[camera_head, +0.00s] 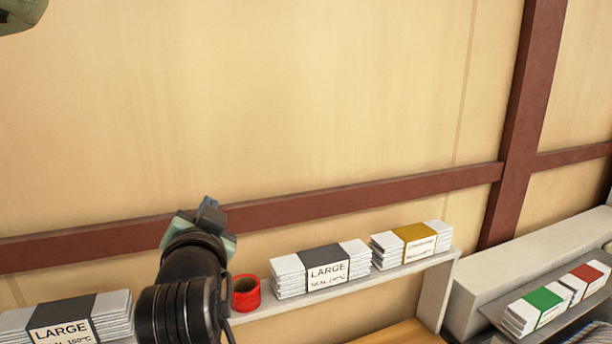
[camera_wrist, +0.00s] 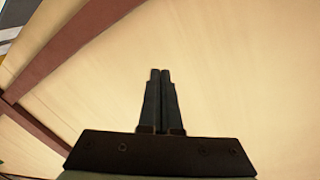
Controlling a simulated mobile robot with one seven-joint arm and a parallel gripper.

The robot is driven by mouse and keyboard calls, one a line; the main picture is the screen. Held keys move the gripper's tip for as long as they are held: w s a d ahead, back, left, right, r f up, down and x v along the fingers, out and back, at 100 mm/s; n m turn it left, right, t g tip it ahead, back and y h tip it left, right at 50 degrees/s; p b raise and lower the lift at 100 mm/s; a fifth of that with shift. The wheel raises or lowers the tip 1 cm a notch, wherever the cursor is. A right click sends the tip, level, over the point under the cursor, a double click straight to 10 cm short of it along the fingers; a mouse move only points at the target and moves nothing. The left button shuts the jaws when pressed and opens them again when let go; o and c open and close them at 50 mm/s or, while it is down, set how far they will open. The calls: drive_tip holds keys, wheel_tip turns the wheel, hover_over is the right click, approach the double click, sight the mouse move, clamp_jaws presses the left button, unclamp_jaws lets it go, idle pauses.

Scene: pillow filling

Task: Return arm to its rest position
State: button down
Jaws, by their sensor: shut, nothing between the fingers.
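My gripper (camera_wrist: 160,75) shows in the wrist view with its two dark fingers together and nothing between them. Behind the fingers there is only the plain tan wall (camera_wrist: 230,60). In the head view my arm rises from the bottom, left of centre, and its end stands in front of the wall, above the shelf's height in the picture. The fingertips are hard to make out there.
A grey shelf (camera_head: 385,280) carries a red tape roll (camera_head: 246,293) close beside my arm. On it are a dark-banded LARGE stack (camera_head: 322,270) and a yellow-banded stack (camera_head: 412,245). Another LARGE stack (camera_head: 65,318) is at lower left. Green- and red-banded stacks (camera_head: 540,308) sit at right.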

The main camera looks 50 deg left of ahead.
drive_tip(key=w+d+r+m+t+h, duration=0.1)
drive_tip(key=w+d+r+t, duration=0.25)
drive_tip(key=d, duration=0.35)
drive_tip(key=w+d+r+t+h, duration=0.1)
drive_tip(key=w+d+r+t, duration=0.2)
drive_tip(key=d+r, duration=0.35)
drive_tip(key=w+d+r+m+t+h, duration=0.1)
drive_tip(key=w+d+r+t, duration=0.15)
drive_tip(key=d, duration=0.65)
drive_tip(key=s+d+r+m+t+h, duration=0.1)
drive_tip(key=s+d+r+t+h, duration=0.1)
drive_tip(key=d, duration=0.6)
drive_tip(key=s+d+r+m+t+h+b, duration=0.1)
drive_tip(key=s+d+r+t+h, duration=0.1)
drive_tip(key=d+r+t+h, duration=0.2)
drive_tip(key=s+d+r+t+h, duration=0.2)
drive_tip(key=d+h, duration=0.3)
drive_tip(key=d, duration=0.6)
drive_tip(key=shift+d+r+m+t+h, duration=0.3)
drive_tip(key=shift+r+m+t, duration=0.15)
drive_tip(key=shift+r, duration=0.3)
drive_tip(key=shift+a, duration=0.1)
